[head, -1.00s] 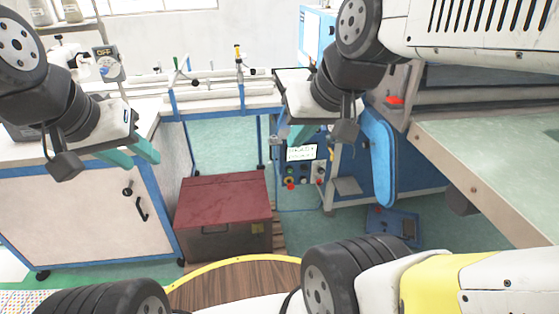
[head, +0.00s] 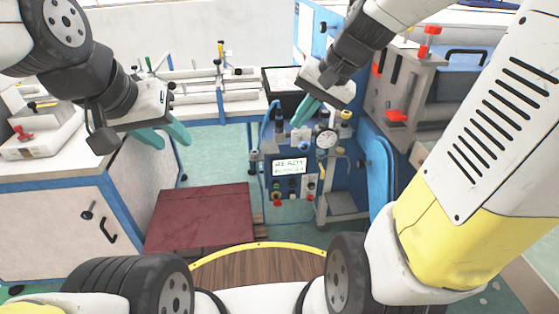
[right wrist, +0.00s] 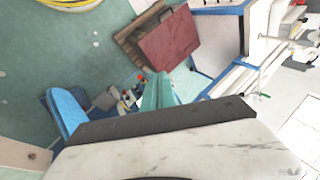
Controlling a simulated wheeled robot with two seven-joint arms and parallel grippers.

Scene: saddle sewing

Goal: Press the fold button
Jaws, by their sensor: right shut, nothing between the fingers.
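A blue control panel (head: 291,185) stands low in the middle of the head view. Its small screen (head: 289,167) reads READY, with a second line too small to read. Several buttons and knobs sit below the screen, including a red one (head: 277,203); I cannot tell which is the fold button. My right gripper (head: 304,112) is shut and empty, above the panel and apart from its buttons. Its teal fingers (right wrist: 158,92) show in the right wrist view, beside the small panel parts (right wrist: 126,100). My left gripper (head: 167,138) is open and empty over the left bench's edge.
A pressure gauge (head: 326,139) and fittings stand just right of the panel. A blue padded arm (head: 378,180) stands further right. A dark red box (head: 201,217) sits on the floor left of the panel. A white cabinet (head: 60,228) is at the left.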

